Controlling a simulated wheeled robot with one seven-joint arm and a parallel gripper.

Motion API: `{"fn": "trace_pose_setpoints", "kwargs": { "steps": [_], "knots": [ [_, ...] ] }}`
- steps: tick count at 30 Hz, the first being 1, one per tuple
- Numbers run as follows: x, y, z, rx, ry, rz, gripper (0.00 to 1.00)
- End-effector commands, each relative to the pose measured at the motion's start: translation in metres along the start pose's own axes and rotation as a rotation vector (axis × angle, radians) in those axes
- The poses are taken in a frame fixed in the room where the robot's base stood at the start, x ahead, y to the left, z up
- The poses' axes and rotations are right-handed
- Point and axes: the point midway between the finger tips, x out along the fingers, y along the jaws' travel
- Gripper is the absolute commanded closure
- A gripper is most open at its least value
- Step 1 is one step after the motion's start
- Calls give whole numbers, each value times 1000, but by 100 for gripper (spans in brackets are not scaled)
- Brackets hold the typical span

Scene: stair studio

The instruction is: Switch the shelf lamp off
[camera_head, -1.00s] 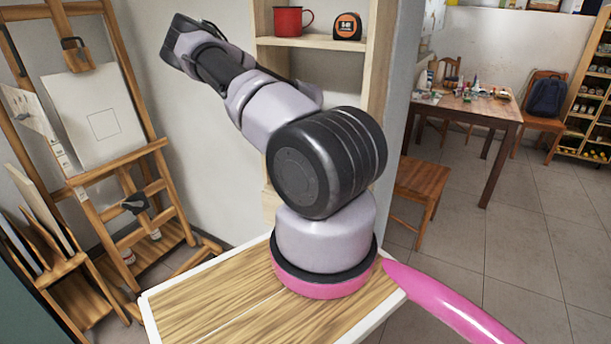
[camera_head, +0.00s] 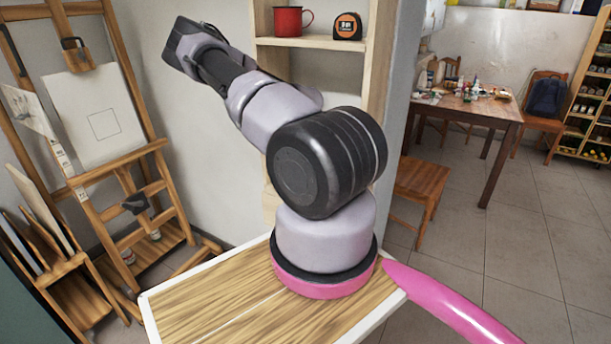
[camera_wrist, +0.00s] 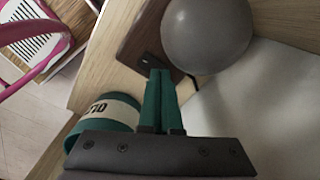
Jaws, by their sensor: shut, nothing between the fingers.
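The shelf lamp shows in the wrist view as a smooth round globe (camera_wrist: 206,34) on a dark wooden base (camera_wrist: 140,38). The globe looks plain grey, with no visible glow. A small black plate (camera_wrist: 149,62) lies on the base beside the globe. My gripper (camera_wrist: 161,74) has its green fingers together with nothing between them. Its tips are over or at the black plate; I cannot tell whether they touch it. The tips cover part of the plate. The lamp and my gripper do not show in the head view.
A teal round container (camera_wrist: 108,112) with a pale label stands just left of my fingers. A red mug (camera_head: 291,20) and an orange-black tape measure (camera_head: 348,26) sit on an upper shelf (camera_head: 310,42). A wooden easel (camera_head: 150,150) stands at left.

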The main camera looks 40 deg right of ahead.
Motion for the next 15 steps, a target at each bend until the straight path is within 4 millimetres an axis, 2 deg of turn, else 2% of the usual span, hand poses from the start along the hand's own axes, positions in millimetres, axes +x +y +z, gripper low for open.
{"fn": "trace_pose_setpoints", "kwargs": {
  "steps": [15],
  "knots": [
    [6,0,0,0,0,0,100]
  ]
}}
